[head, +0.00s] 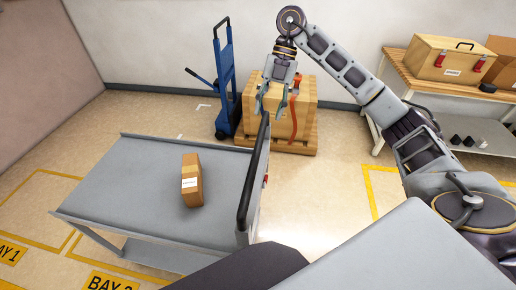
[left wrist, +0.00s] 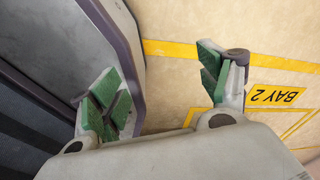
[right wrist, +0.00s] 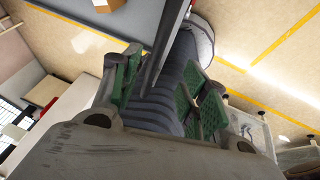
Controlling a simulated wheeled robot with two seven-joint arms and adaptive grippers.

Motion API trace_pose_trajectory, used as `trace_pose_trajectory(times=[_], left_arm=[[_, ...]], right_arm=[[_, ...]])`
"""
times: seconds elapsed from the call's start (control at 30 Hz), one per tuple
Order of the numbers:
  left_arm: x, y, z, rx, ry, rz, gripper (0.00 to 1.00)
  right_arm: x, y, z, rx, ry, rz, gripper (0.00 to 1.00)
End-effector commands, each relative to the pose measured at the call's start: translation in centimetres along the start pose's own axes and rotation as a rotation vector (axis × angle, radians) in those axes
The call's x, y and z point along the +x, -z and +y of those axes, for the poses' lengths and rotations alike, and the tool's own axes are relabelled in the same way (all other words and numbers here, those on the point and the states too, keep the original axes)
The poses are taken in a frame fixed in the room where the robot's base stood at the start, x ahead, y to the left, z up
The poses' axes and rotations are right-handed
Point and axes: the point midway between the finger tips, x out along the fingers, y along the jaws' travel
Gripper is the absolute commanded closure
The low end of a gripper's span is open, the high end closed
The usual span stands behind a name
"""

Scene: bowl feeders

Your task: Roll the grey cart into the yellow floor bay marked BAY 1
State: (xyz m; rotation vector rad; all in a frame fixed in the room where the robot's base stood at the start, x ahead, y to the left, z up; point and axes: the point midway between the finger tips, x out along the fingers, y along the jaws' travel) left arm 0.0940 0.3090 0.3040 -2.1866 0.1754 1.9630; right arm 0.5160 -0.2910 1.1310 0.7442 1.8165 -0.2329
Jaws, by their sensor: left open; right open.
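The grey cart (head: 120,170) stands at the left of centre in the head view, with a black push handle (head: 247,190) along its right end. A small cardboard box (head: 191,187) rests on its top. The BAY 1 floor label (head: 9,252) lies at the lower left, with yellow lines near it. My right gripper (head: 270,108) is open, pointing down at the far end of the handle. In the right wrist view the black handle bar (right wrist: 163,45) shows between the open fingers; I cannot tell if they touch it. My left gripper (left wrist: 168,75) is open and empty above the floor.
The BAY 2 label (head: 110,284) lies in front of the cart. A blue hand truck (head: 225,85) and a pallet with a carton (head: 312,105) stand behind it. A workbench (head: 400,75) with boxes is at the back right. Floor left of the cart is clear.

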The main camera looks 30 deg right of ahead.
Motion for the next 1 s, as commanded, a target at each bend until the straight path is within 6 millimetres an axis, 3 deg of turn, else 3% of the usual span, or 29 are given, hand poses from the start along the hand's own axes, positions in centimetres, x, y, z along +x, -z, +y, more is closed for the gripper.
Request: trace_pose_trajectory(times=[0.53,1.0], left_arm=[[-0.1,0.4,1.8,-0.008,-0.018,0.003,0.23],[-0.3,-0.6,0.8,-0.002,-0.009,-0.006,0.23]], right_arm=[[4.7,0.0,-0.1,0.0,0.002,0.001,0.56],[10.0,0.0,0.0,-0.001,0.001,0.001,0.56]])
